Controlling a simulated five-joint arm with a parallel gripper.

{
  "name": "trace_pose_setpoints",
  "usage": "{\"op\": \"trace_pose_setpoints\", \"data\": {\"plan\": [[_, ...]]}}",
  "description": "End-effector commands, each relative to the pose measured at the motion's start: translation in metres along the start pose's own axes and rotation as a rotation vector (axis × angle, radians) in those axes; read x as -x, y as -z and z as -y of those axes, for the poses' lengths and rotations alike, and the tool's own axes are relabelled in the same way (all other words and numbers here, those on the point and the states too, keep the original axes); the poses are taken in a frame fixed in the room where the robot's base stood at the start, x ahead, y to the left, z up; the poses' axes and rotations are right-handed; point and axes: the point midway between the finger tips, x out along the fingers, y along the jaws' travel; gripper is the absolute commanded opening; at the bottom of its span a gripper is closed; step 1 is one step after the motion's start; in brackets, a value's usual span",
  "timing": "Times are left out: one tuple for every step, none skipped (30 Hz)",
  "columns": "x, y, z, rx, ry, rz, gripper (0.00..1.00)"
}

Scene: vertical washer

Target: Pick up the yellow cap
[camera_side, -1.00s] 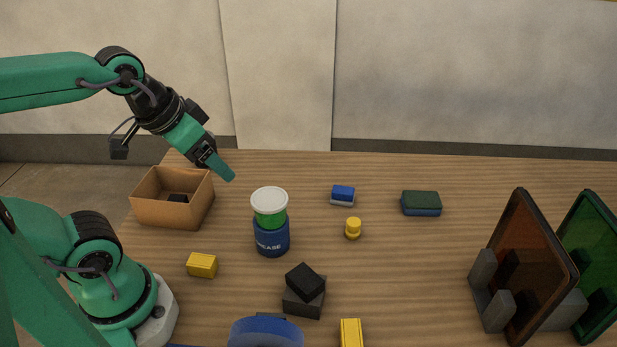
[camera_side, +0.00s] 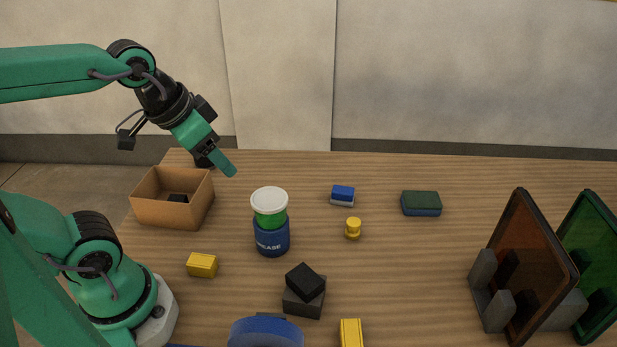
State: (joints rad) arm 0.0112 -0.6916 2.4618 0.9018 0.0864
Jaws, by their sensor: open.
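The yellow cap (camera_side: 353,228) is a small stepped round piece standing on the wooden table, right of the middle of the side view. My gripper (camera_side: 226,168) is in the air at the upper left, above and just right of the cardboard box. It is open and well apart from the cap, to its left and higher. The gap between the fingers is hard to see from this side.
A blue grease tub with a white lid (camera_side: 269,225) stands between my gripper and the cap. A blue block (camera_side: 343,195) and a dark green sponge (camera_side: 421,203) lie near the cap. Black blocks (camera_side: 304,290), yellow blocks (camera_side: 202,265) and a cardboard box (camera_side: 165,212) are around.

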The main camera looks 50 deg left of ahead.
Motion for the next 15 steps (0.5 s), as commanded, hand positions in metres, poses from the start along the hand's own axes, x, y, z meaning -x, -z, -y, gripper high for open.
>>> {"op": "trace_pose_setpoints", "data": {"plan": [[-0.002,0.006,-0.001,-0.039,-0.004,0.011,0.58],[-0.003,0.009,-0.001,-0.067,-0.006,0.019,0.58],[-0.005,0.014,-0.002,-0.107,-0.010,0.027,0.58],[-0.006,0.018,-0.003,-0.140,-0.013,0.034,0.58],[-0.008,0.022,-0.004,-0.175,-0.017,0.042,0.58],[-0.011,0.028,-0.005,-0.223,-0.022,0.053,0.58],[-0.013,0.033,-0.006,-0.260,-0.027,0.060,0.58],[-0.015,0.037,-0.007,-0.298,-0.031,0.068,0.58],[-0.019,0.043,-0.008,-0.350,-0.038,0.078,0.58],[-0.022,0.048,-0.010,-0.389,-0.043,0.087,0.58],[-0.025,0.052,-0.011,-0.427,-0.049,0.093,0.58],[-0.029,0.058,-0.013,-0.478,-0.057,0.103,0.58],[-0.032,0.063,-0.014,-0.516,-0.063,0.110,0.58],[-0.035,0.067,-0.015,-0.554,-0.069,0.118,0.58],[-0.040,0.072,-0.017,-0.606,-0.078,0.126,0.58]]}}
